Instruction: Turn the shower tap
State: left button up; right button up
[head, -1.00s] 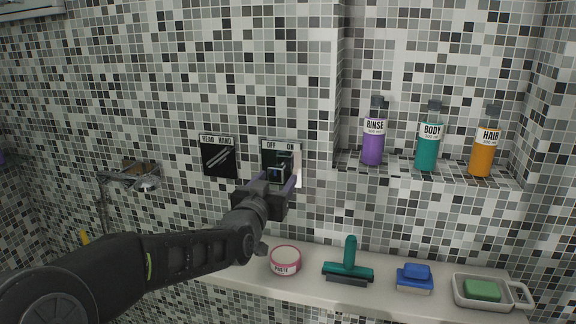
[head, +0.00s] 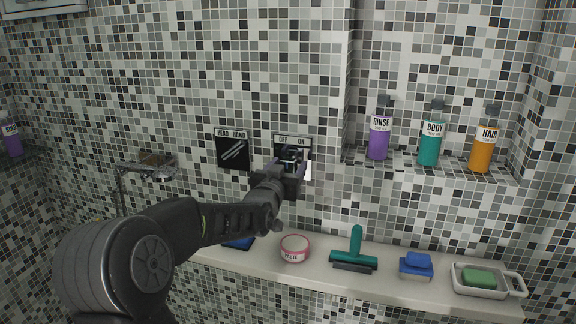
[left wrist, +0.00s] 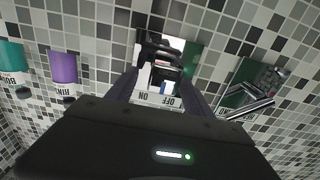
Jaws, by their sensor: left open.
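The shower tap's plate (head: 292,140), marked OFF and ON, is on the mosaic wall in the middle of the head view. My left gripper (head: 291,163) is right in front of it and hides its lower part. In the left wrist view the plate's label (left wrist: 158,98) appears upside down, with the dark tap handle (left wrist: 160,60) beyond it. The two purple-sided fingers of my left gripper (left wrist: 163,75) are open, one on each side of the handle in the picture. I cannot tell whether they touch it. My right gripper is out of view.
A HEAD/HAND plate (head: 232,152) sits just left of the tap. Bottles marked RINSE (head: 379,135), BODY (head: 430,140) and HAIR (head: 483,145) stand in the niche at right. The ledge below (head: 325,270) holds a paste tin (head: 295,248), a teal squeegee (head: 354,250) and soaps.

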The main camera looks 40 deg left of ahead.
pick_arm(q)
jog(key=shift+a, duration=0.1)
jog(key=shift+s+r, duration=0.15)
jog(key=shift+s, duration=0.05)
jog(key=shift+d, duration=0.2)
jog(key=shift+c, duration=0.8)
jog(key=shift+w+a, duration=0.1)
jog(key=shift+a, duration=0.05)
jog(key=shift+c, duration=1.4)
grip_shut()
